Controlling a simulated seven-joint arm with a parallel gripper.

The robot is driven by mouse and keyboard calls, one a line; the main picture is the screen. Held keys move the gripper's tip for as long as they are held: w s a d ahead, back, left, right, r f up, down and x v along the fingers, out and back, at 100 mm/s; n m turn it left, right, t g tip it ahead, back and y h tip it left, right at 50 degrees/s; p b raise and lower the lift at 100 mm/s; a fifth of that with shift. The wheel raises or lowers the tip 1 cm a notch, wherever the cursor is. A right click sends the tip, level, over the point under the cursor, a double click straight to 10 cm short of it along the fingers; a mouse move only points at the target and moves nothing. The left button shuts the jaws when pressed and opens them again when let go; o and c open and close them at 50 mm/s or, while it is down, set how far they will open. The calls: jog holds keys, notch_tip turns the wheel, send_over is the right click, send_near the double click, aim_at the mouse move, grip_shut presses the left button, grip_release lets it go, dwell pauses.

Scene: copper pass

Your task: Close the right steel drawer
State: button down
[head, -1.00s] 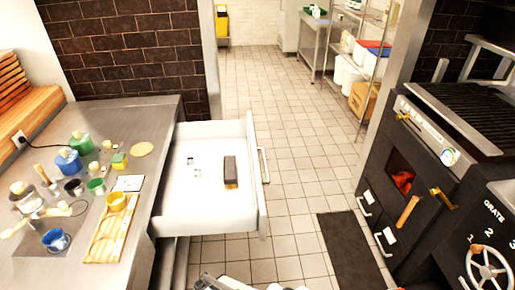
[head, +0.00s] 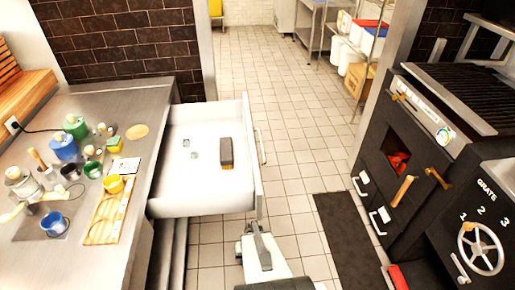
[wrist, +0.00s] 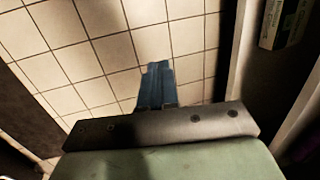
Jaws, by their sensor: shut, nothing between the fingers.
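The right steel drawer (head: 195,200) stands pulled out from the counter at the middle left of the head view. Its bar handle (head: 260,147) is on the outer front panel, facing right. A dark block with a tan edge (head: 226,153) and two small clear pieces lie inside. My gripper (head: 255,226) is just below the drawer's near right corner in the head view; I cannot tell whether it touches the panel. In the wrist view its fingers (wrist: 155,85) are together and empty, over floor tiles.
The steel counter (head: 100,105) at left holds bottles, cups and a wooden board (head: 107,215). A black oven and grill (head: 400,150) stands at right, with a dark mat (head: 345,235) before it. Tiled floor (head: 295,170) is clear between drawer and oven.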

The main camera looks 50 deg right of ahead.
jog(key=d+r+m+t+h, duration=0.1)
jog(key=d+r+m+t, duration=0.1)
jog(key=d, duration=0.8)
jog(key=n+t, duration=0.3)
jog(key=t, duration=0.1)
send_near(258, 130)
jog(key=shift+h, duration=0.3)
jog(key=w+a+f, duration=0.1)
jog(key=f, duration=0.1)
jog(key=w+a+f, duration=0.1)
jog(key=w+f, duration=0.1)
jog(key=w+a+f, duration=0.1)
jog(key=f, duration=0.1)
jog(key=shift+w+a, duration=0.1)
jog(key=shift+w, duration=0.05)
jog(key=shift+w+a, duration=0.1)
jog(key=w+a, duration=2.3)
jog(key=shift+w+a, duration=0.25)
jog(key=shift+w, duration=0.05)
